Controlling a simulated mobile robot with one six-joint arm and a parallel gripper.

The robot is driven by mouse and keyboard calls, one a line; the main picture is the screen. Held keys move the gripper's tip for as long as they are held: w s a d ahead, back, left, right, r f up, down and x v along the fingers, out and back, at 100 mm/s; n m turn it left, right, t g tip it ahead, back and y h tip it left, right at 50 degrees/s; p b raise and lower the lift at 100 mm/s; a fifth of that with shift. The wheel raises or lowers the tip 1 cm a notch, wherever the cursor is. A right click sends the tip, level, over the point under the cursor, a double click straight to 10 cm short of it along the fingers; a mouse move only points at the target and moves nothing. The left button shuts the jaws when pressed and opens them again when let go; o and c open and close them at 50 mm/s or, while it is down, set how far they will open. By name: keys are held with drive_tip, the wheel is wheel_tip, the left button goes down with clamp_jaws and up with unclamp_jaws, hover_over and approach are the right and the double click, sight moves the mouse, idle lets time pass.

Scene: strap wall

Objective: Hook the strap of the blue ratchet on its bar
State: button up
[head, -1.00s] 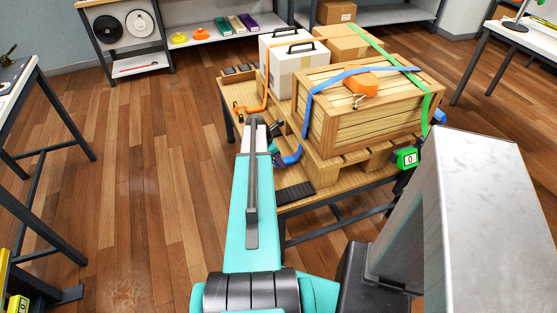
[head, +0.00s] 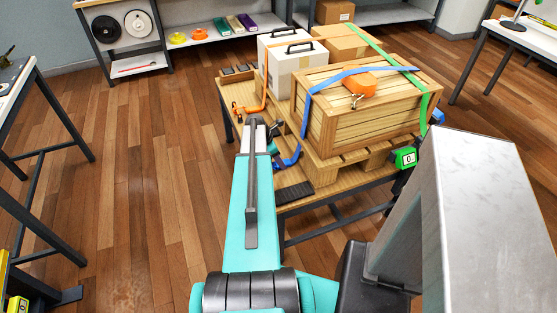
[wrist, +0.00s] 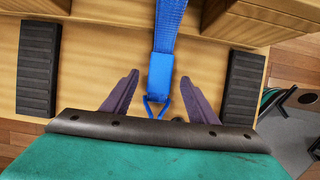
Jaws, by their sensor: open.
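The blue strap (head: 304,107) runs over the slatted wooden crate (head: 365,122) and down its left end to the table. In the wrist view the strap (wrist: 168,28) hangs into a blue end fitting (wrist: 160,72) with an open wire hook (wrist: 155,104). My gripper (wrist: 160,78) is open, with its purple fingers on either side of the fitting and visible gaps to it. In the head view my arm hides most of the gripper. I cannot make out the bar, and the area below the hook is hidden by my gripper body.
A green strap (head: 372,46) with a green ratchet (head: 405,158) and an orange strap (head: 265,82) are nearby. Black pads (wrist: 38,68) (wrist: 241,86) flank my fingers. Floor left of the table is clear.

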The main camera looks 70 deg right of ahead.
drive_tip(key=shift+r, duration=0.15)
drive_tip(key=b+v, duration=0.1)
drive_tip(key=v, duration=1.2)
drive_tip(key=shift+a+r, duration=0.15)
drive_tip(key=shift+r, duration=0.1)
drive_tip(key=shift+w, duration=0.1)
